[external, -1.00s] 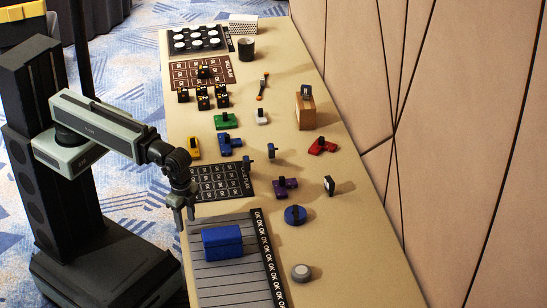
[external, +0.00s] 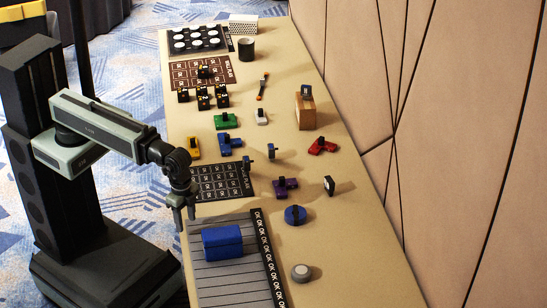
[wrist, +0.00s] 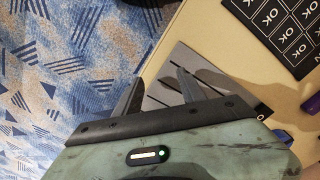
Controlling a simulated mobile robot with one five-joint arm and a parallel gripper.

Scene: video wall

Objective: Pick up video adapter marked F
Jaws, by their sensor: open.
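My gripper (external: 182,214) is open and empty, pointing down near the table's left edge, just left of the black OK grid mat. In the wrist view its two fingers (wrist: 157,80) are spread apart with nothing between them. Several coloured adapters lie on the table: a yellow one (external: 193,147), a green one (external: 226,121), a white one (external: 261,117), a blue one (external: 228,144), a purple one (external: 285,188) and a red one (external: 322,146). The letters on them are too small to read, so I cannot tell which is marked F.
The black OK grid mat (external: 205,194) lies beside the gripper. A blue box (external: 222,242) sits on a grey slatted panel (external: 215,280). Upright black pieces (external: 202,98) stand farther back. A blue disc (external: 295,215) and a grey puck (external: 301,272) lie to the right.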

